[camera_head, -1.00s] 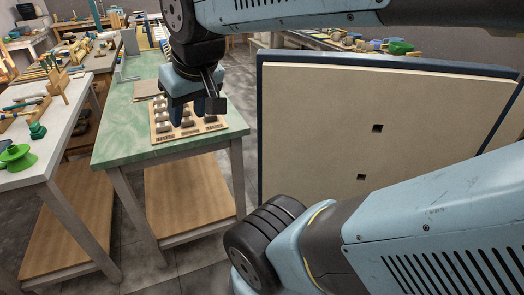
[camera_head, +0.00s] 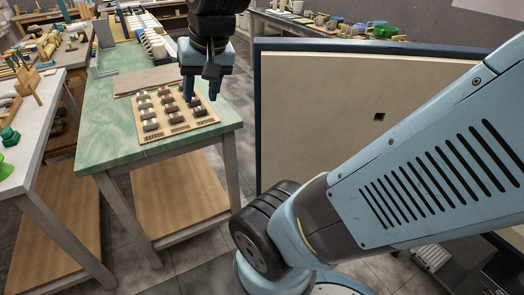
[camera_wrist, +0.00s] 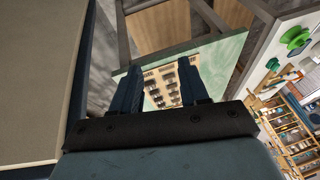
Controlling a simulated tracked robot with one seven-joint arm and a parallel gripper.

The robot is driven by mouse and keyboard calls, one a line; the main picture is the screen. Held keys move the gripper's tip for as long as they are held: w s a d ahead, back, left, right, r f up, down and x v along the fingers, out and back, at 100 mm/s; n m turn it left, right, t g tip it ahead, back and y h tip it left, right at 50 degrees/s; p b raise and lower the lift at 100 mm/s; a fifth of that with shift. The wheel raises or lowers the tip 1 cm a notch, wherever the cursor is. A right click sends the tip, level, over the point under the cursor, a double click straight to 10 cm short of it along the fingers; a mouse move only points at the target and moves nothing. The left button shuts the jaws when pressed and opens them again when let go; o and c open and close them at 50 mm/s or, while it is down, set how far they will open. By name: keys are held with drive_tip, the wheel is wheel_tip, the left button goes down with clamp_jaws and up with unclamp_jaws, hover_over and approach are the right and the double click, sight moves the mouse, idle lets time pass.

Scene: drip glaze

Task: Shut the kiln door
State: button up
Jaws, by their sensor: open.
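The kiln door (camera_head: 310,130) is a large cream panel with a dark blue edge and a small dark square hole. It stands upright and open in the middle of the head view, partly hidden behind my arm. In the wrist view the door (camera_wrist: 35,80) fills the left side, close beside my gripper. My gripper (camera_head: 205,88) hangs to the left of the door, over the green table. In the wrist view its two fingers (camera_wrist: 163,92) are apart with nothing between them. The kiln body is mostly hidden behind my arm.
A green-topped table (camera_head: 110,120) bears a wooden board (camera_head: 175,122) with several small glaze tiles. A white table (camera_head: 45,125) stands at the left. A long shelf (camera_head: 300,25) with pots runs behind the door. Grey floor shows between table and door.

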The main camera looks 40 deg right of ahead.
drive_tip(key=w+d+f+m+g+y, duration=0.2)
drive_tip(key=w+d+f+m+g, duration=0.3)
drive_tip(key=w+d+f+m, duration=0.95)
drive_tip(key=s+d+f+m+g+h, duration=0.1)
drive_tip(key=d+f+m+g, duration=0.1)
drive_tip(key=d+f+m, duration=0.55)
drive_tip(key=s+d+f+m+g+h, duration=0.15)
drive_tip(key=d+f+m, duration=0.35)
drive_tip(key=d+m, duration=0.5)
drive_tip(key=s+a+f+m, duration=0.2)
drive_tip(key=s+f, duration=0.3)
drive_tip(key=f, duration=0.7)
drive_tip(key=shift+a, duration=0.5)
clamp_jaws()
